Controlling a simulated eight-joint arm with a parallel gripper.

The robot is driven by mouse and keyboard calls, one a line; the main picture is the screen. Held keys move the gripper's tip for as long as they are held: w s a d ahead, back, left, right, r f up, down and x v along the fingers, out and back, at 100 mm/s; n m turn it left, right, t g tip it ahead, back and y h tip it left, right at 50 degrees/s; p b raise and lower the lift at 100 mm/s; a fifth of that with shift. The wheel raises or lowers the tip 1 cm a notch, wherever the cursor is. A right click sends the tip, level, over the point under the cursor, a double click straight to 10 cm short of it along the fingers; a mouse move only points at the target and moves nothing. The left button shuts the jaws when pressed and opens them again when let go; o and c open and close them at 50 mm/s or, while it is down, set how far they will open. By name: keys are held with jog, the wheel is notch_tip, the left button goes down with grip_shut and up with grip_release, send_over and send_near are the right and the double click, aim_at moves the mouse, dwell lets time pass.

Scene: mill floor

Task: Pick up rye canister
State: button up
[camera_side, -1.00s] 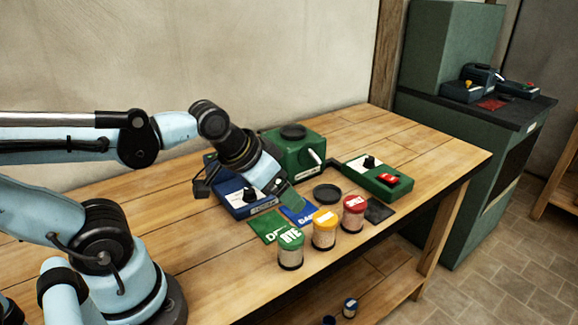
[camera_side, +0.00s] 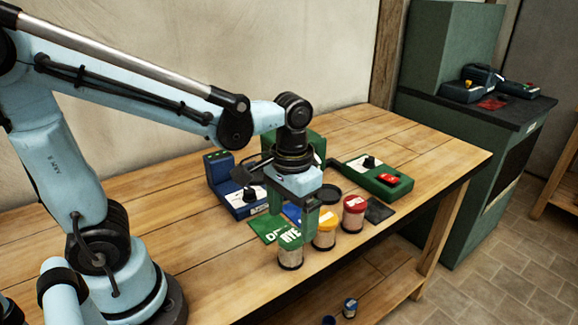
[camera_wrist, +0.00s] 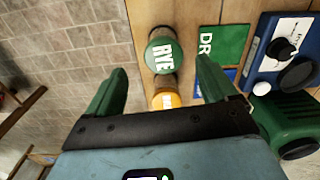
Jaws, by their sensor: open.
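The rye canister (camera_side: 291,257) is a clear jar with a green lid marked RYE. It stands upright near the front edge of the wooden bench, and its green lid also shows in the wrist view (camera_wrist: 161,56). My gripper (camera_side: 292,224) points down above and slightly behind it in the side view, with green fingers partly covering the lid's surroundings. In the wrist view my gripper (camera_wrist: 165,82) is open, with its two fingers wide apart and the rye lid between and beyond their tips. Nothing is held.
A yellow-lidded canister (camera_side: 324,230) stands close beside the rye one, then a red-lidded canister (camera_side: 354,213). A green card (camera_side: 268,229) lies behind. A blue control box (camera_side: 232,190) and a green control box (camera_side: 378,178) stand farther back. The bench's left part is clear.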

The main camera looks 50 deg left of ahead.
aim_at(291, 236)
jog(key=shift+w+a+f, duration=0.1)
jog(key=shift+f, duration=2.05)
jog(key=shift+a+f, duration=0.1)
jog(key=shift+f, duration=2.05)
jog(key=shift+c, duration=0.3)
jog(key=c, duration=1.2)
